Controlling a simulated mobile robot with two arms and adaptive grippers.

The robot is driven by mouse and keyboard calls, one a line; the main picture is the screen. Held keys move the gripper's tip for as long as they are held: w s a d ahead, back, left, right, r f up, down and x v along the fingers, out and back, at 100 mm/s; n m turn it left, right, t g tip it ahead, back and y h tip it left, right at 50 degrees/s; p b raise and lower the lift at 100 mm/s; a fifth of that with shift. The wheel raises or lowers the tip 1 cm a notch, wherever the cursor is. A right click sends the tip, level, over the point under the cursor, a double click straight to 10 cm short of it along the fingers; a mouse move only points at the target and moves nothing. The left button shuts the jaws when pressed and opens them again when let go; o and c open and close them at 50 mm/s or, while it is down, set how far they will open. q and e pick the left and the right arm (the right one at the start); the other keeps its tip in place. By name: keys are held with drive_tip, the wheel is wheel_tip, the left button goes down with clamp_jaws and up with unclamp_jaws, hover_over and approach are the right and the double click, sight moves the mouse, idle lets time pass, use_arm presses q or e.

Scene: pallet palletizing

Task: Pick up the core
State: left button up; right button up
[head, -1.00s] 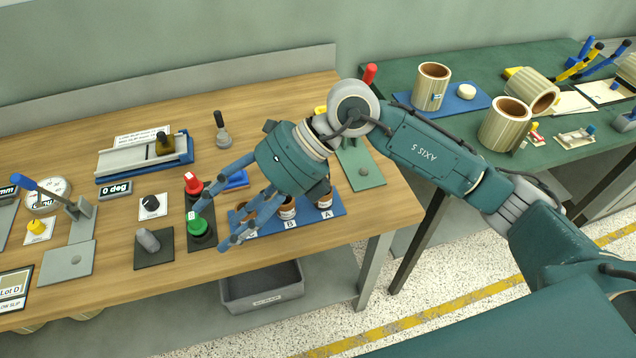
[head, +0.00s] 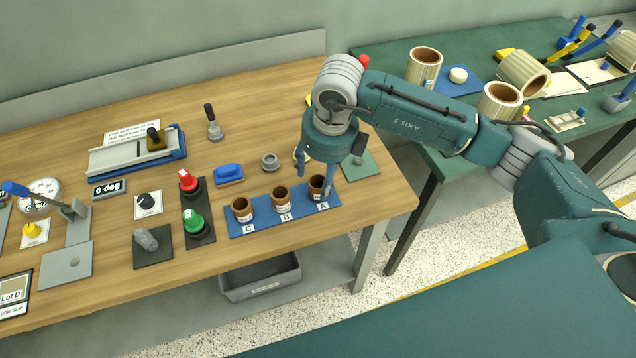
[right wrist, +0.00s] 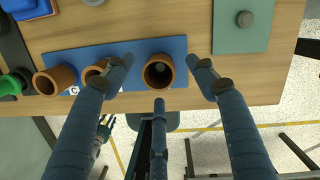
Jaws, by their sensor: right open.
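Three short brown hollow cores stand upright in a row on a blue plate (head: 262,222), labelled C, B and A. Core A (head: 317,187) is at the right end, core B (head: 281,199) in the middle, core C (head: 242,209) at the left. My right gripper (head: 314,178) points down at core A, its fingers open. In the right wrist view, core A (right wrist: 158,72) sits between the spread fingers (right wrist: 160,76), with gaps visible around it. A small finger-like shape low in that view may be my left gripper (right wrist: 104,128); its opening is unclear.
A grey ring (head: 270,162) and a blue block (head: 229,174) lie behind the cores. Red (head: 188,182) and green (head: 194,224) knobs stand to the left. A green plate (head: 362,163) lies at the right. The table's front edge is close to the blue plate.

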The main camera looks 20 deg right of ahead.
sight(318, 183)
wheel_tip(318, 183, down, 2)
drive_tip(key=shift+a+f+p, duration=0.15)
drive_tip(key=shift+f+p, duration=0.05)
drive_tip(key=shift+p, duration=0.25)
drive_tip(key=shift+w+f, duration=0.1)
drive_tip(key=shift+f, duration=0.45)
use_arm(q)
drive_tip(key=shift+w+d+r, duration=0.1)
drive_tip(key=shift+w+r, duration=0.15)
drive_tip(key=shift+r, duration=0.65)
use_arm(e)
drive_tip(key=c, duration=1.1)
drive_tip(key=shift+o, duration=0.2)
drive_tip(key=shift+r, duration=0.1)
use_arm(q)
drive_tip(key=shift+f+b, duration=2.55)
drive_tip(key=shift+f, duration=0.05)
use_arm(e)
wheel_tip(318, 183, up, 20)
